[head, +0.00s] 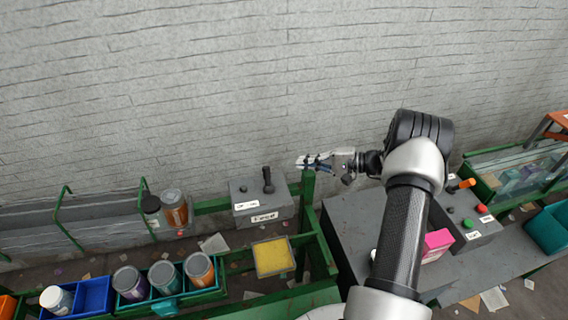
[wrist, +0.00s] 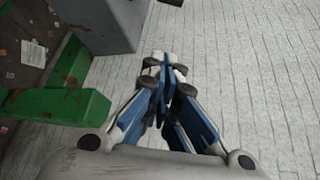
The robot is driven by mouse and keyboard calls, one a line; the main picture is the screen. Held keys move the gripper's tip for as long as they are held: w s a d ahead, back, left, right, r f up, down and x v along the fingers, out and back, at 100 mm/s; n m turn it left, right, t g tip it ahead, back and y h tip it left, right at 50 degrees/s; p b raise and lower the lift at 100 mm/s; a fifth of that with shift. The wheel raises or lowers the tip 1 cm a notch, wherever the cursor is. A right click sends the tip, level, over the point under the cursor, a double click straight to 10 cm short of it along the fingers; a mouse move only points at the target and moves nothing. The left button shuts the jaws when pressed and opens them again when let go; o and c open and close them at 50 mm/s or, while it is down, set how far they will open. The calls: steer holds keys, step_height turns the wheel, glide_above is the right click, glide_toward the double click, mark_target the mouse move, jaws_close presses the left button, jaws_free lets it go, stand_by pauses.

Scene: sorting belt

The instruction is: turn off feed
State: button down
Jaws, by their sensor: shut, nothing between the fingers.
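The feed control is a grey box (head: 262,203) with a white label reading "Feed" (head: 264,217) on its front. A dark lever (head: 268,181) stands nearly upright on top, and a small dark knob (head: 243,188) sits to its left. My gripper (head: 300,163) is shut and empty, above and to the right of the box, apart from the lever. In the wrist view the fingers (wrist: 163,60) are closed together, and part of the grey box (wrist: 110,22) shows at upper left. The lever is not visible there.
A green post (head: 307,188) stands right of the feed box. Another grey panel (head: 478,222) with red and green buttons and an orange-handled lever lies at right. A pink box (head: 438,240) is near my arm. Jars stand in trays (head: 165,297) at lower left.

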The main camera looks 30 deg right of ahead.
mark_target(267, 177)
steer(key=shift+w+a+f, duration=0.1)
stand_by(0.3)
steer(key=shift+w+a+f+b, duration=0.15)
steer(key=shift+w+a, duration=0.3)
steer(key=shift+a, duration=1.05)
steer(key=shift+w+a+b, duration=0.2)
steer(key=shift+w+a, duration=0.3)
steer(key=shift+a, duration=0.95)
steer(key=shift+w+a+f+b, duration=0.15)
steer(key=shift+w+a, duration=0.3)
steer(key=shift+a, duration=1.05)
steer(key=shift+r, duration=0.1)
steer(key=shift+d+b, duration=0.2)
steer(key=shift+b, duration=0.25)
steer(key=shift+s+t, duration=0.15)
steer(key=shift+t, duration=0.15)
